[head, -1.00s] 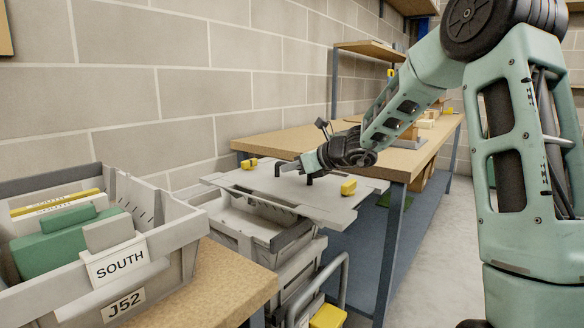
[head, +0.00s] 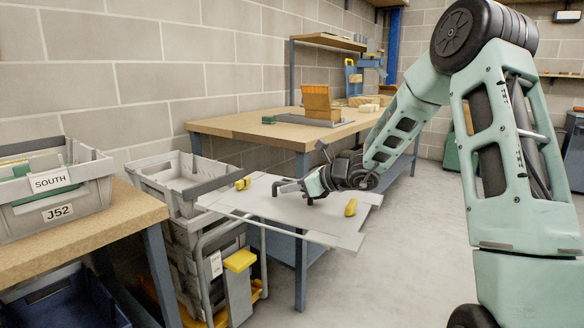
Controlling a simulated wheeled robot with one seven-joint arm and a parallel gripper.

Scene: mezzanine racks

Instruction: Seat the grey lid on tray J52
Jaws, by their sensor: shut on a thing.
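The grey lid (head: 285,209) is a flat panel with a yellow clip near each end. My gripper (head: 292,189) is shut on the lid at its middle and holds it roughly level in the air, in front of the bench and to the right of the stacked trays. The jaw contact is partly hidden by the gripper body. Tray J52 (head: 97,206) is a grey tray on the wooden table at the left. It is open on top, with a SOUTH card on its near side and green and white items inside. The lid is well apart from it.
A stack of grey trays (head: 150,178) with a metal handle and yellow parts stands between the left table (head: 85,243) and the lid. A long wooden bench (head: 235,125) runs along the wall, carrying an orange box. Floor at right is clear.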

